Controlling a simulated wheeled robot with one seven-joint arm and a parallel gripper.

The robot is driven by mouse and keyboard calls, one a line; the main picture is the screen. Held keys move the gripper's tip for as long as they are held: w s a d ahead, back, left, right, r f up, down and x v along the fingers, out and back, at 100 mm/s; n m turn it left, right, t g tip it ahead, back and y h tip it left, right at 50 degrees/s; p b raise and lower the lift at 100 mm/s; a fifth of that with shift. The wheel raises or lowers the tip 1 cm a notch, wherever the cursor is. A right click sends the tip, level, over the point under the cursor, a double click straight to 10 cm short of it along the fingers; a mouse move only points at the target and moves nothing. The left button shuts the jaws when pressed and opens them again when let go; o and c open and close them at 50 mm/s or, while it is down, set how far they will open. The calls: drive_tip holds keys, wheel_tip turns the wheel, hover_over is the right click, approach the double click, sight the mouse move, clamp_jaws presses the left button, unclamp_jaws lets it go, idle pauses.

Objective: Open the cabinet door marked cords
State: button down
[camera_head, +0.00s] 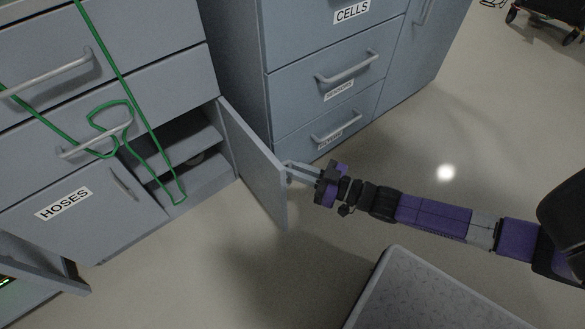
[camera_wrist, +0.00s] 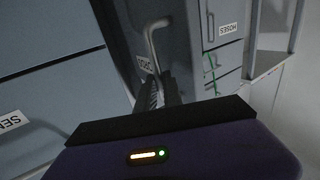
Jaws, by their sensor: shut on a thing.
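The cabinet door (camera_head: 256,168) stands swung well out from the left cabinet, showing its inside face and a dark interior with a shelf (camera_head: 185,150). In the wrist view, its outer face carries a partly hidden label (camera_wrist: 145,64) that seems to read CORDS, beside a curved metal handle (camera_wrist: 151,42). My gripper (camera_head: 291,170) is at the outer side of the door near its free edge. In the wrist view my gripper (camera_wrist: 158,90) is shut on the lower end of the handle.
A green cord (camera_head: 125,85) hangs over the left cabinet's drawers and across the opening. A closed door marked HOSES (camera_head: 62,204) is to the left. The right cabinet (camera_head: 325,75) has closed drawers. A grey textured platform (camera_head: 435,295) lies in front. Floor near the door is clear.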

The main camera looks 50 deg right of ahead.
drive_tip(key=c, duration=1.5)
unclamp_jaws()
drive_tip(key=shift+r, duration=0.25)
drive_tip(key=shift+f, duration=0.1)
drive_tip(key=shift+s, duration=0.1)
drive_tip(key=s, duration=0.2)
drive_tip(key=s+d+p, duration=0.1)
drive_tip(key=s, duration=0.2)
drive_tip(key=s+p, duration=0.1)
drive_tip(key=s, duration=0.1)
drive_tip(key=shift+s+d, duration=0.25)
